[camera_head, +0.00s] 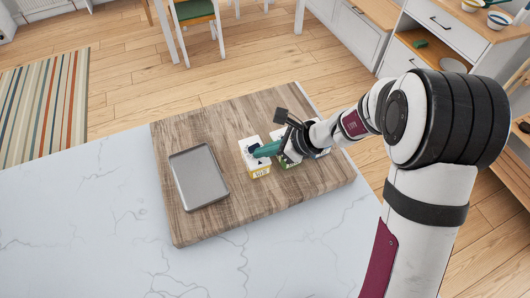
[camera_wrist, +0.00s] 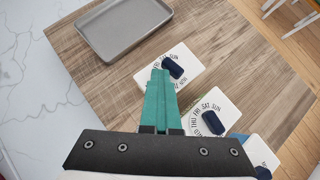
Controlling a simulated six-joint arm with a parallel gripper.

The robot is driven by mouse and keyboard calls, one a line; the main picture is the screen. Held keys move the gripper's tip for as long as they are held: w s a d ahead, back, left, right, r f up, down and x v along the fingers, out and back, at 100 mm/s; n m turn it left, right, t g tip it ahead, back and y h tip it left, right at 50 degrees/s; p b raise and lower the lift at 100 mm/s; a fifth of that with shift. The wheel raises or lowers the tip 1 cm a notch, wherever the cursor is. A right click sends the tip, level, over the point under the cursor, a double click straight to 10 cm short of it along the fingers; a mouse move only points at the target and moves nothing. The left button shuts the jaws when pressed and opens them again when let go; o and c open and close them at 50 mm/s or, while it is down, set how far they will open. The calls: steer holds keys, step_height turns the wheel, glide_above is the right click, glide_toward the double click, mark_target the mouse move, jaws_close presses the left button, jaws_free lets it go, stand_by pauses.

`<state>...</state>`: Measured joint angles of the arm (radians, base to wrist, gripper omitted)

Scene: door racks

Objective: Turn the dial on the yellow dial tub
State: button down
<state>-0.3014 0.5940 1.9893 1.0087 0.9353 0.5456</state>
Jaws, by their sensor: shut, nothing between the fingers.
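The yellow dial tub (camera_head: 259,171) stands on the wooden board, with a white top and a yellow lower side. In the wrist view its white top (camera_wrist: 187,73) carries day names and a dark blue dial (camera_wrist: 172,66). My gripper (camera_head: 257,153) reaches in from the right over this tub. Its teal fingers (camera_wrist: 160,74) are shut and empty, with their tips just left of the dial. I cannot tell whether they touch it. The fingers hide part of the tub's top and lettering.
A grey tray (camera_head: 199,176) lies left of the tub on the wooden board (camera_head: 225,120). A green-sided dial tub (camera_head: 284,162) stands close on the right, partly behind my gripper. A third dial tub (camera_wrist: 258,153) is beyond it. Bare board lies between tray and tub.

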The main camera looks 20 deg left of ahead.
steer(key=s+d, duration=0.2)
steer(key=d, duration=0.1)
steer(key=shift+s+d, duration=0.15)
steer(key=shift+s, duration=0.05)
steer(key=s+d+r, duration=0.4)
steer(key=d+r, duration=0.1)
steer(key=r, duration=0.2)
steer(key=s+f+g+y, duration=0.2)
steer(key=s+f+y, duration=0.2)
steer(key=s+y, duration=0.1)
steer(key=w+d+f+m+t+y, duration=0.1)
steer(key=w+d+f+m+t, duration=0.35)
steer(key=m+t, duration=0.55)
steer(key=w+a+n, duration=0.1)
steer(key=w+a, duration=0.1)
steer(key=a, duration=0.2)
steer(key=w+a+t, duration=0.1)
steer(key=w+a, duration=0.2)
steer(key=a, duration=0.1)
steer(key=w+a+n+t, duration=0.1)
steer(key=w+a, duration=0.1)
steer(key=a, duration=0.2)
steer(key=shift+w+f+n, duration=0.2)
steer(key=shift+f+n, duration=0.1)
steer(key=shift+f, duration=0.1)
